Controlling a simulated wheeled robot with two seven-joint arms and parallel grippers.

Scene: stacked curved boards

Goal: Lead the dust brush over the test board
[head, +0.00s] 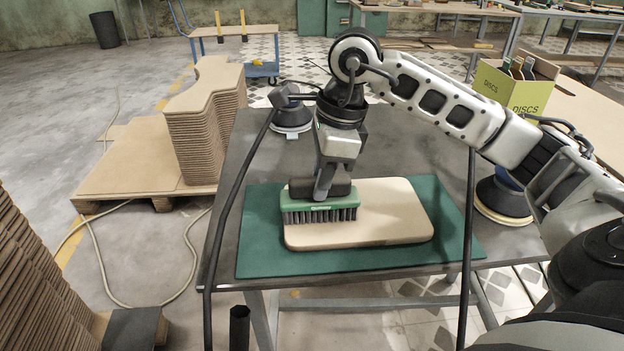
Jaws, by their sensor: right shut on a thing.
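The dust brush (318,207) has a green body with dark bristles pointing down. It is at the left end of the test board (385,222), a pale beige slab with rounded corners. The bristles look to be at or just above the board's surface; I cannot tell if they touch. My right gripper (322,188) is shut on the brush from above and hides its top. The board lies on a green mat (455,240) on the dark table (250,150). My left gripper is not in view.
A sander (290,115) stands at the table's back left, another (503,197) at its right edge. A yellow box marked DISCS (510,88) is at the back right. Stacked curved boards (205,125) stand on a pallet to the left. Dark hoses hang past the table's front.

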